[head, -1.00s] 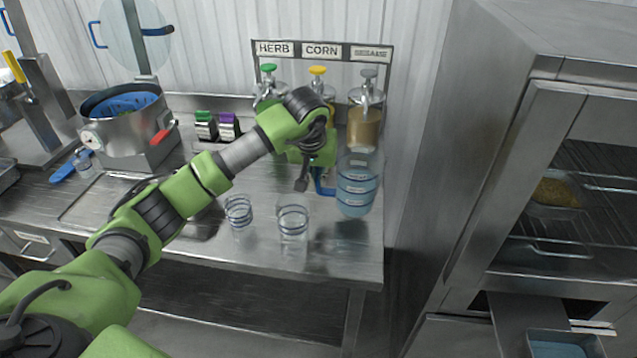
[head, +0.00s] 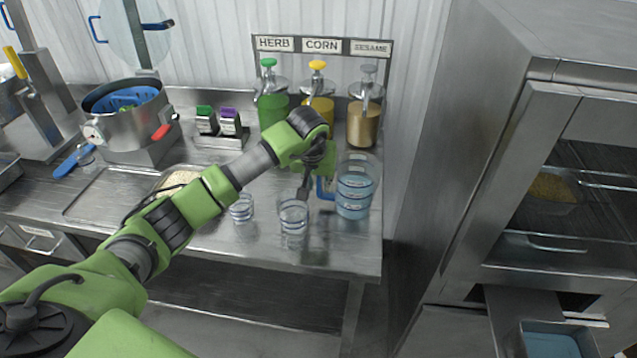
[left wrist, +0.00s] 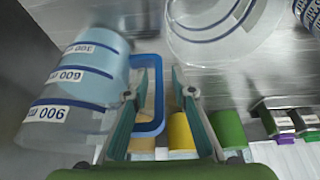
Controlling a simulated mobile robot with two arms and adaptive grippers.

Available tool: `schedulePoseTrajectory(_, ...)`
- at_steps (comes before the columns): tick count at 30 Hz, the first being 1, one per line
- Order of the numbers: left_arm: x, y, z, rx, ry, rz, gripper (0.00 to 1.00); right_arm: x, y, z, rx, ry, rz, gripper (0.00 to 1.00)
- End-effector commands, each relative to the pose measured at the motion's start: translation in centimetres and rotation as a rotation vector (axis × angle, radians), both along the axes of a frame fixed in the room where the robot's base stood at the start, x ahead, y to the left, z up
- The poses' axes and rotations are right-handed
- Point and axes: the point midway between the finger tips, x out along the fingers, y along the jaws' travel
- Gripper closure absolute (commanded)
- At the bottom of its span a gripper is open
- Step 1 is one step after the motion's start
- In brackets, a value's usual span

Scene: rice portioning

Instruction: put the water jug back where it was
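The water jug (head: 356,191) is clear, with blue bands and pale blue water. It stands upright at the right end of the steel counter, before the sesame dispenser, with its blue handle (head: 325,188) toward the left. My left gripper (head: 308,190) is at the handle side of the jug. In the left wrist view, the jug (left wrist: 75,85) is at the left with measure labels. The handle's outer bar (left wrist: 158,105) lies between the fingers of my left gripper (left wrist: 167,78), with a gap to the right finger. My right gripper is not in view.
Clear measuring cups stand left of the jug, one nearer (head: 293,218) and one smaller (head: 241,209). Herb (head: 272,105), corn (head: 318,108) and sesame (head: 364,125) dispensers stand behind. A steel cabinet (head: 480,120) rises at the right. A tray of grains is partly behind my arm.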

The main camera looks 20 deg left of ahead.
Motion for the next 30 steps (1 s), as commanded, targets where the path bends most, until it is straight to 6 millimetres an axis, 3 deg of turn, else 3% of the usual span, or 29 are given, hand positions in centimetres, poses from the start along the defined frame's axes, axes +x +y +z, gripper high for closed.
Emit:
schedulePoseTrajectory(13,-0.2,-0.1,1.0,0.000,-0.004,0.000,0.77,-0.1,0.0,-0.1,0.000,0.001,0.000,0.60)
schedulePoseTrajectory(24,-3.1,-0.7,8.0,0.000,-0.005,0.000,0.77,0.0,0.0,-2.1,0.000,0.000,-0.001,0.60)
schedulePoseTrajectory(30,-4.2,-1.0,10.6,0.000,-0.002,0.000,0.77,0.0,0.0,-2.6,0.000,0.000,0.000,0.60)
